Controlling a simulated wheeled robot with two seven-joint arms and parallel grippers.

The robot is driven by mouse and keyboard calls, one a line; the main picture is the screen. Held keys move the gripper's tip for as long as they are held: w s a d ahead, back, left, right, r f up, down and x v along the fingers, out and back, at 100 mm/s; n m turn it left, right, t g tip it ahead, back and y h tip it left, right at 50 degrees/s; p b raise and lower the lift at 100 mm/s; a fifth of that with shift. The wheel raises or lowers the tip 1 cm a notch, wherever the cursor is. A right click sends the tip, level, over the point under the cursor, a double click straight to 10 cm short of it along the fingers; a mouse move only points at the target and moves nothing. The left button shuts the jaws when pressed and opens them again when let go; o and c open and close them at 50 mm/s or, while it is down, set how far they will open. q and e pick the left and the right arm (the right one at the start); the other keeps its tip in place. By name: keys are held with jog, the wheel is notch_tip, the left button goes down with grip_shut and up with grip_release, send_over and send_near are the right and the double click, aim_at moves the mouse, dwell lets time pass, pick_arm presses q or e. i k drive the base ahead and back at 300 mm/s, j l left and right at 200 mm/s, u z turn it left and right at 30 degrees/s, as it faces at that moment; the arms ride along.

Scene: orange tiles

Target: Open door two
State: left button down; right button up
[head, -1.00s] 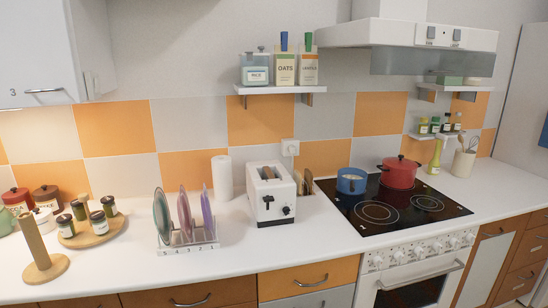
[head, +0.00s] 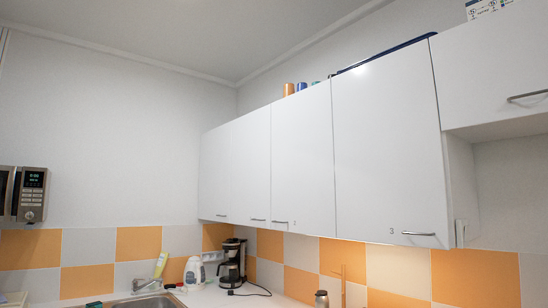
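A row of white wall cabinet doors runs along the right wall, all shut. The large nearest door of the row (head: 388,140) has a bar handle (head: 418,234) at its lower right and a small mark, which looks like a 3, left of the handle. The door beside it (head: 302,160) has a handle (head: 280,222) at its lower left, with a small mark right of it that is too small to read surely. Two farther doors (head: 250,165) stand beyond it. Neither of my grippers is in view.
A coffee maker (head: 231,265), a kettle (head: 194,272) and a sink (head: 150,303) are on the counter below. A microwave (head: 24,195) is at the left. Another cabinet door (head: 495,70) hangs higher at the right. Coloured cups (head: 289,89) stand on top of the cabinets.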

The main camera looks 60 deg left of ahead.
aim_at(303, 186)
jog(key=u, duration=1.65)
jog(key=i, duration=0.1)
jog(key=j+u, duration=0.05)
jog(key=j, duration=0.05)
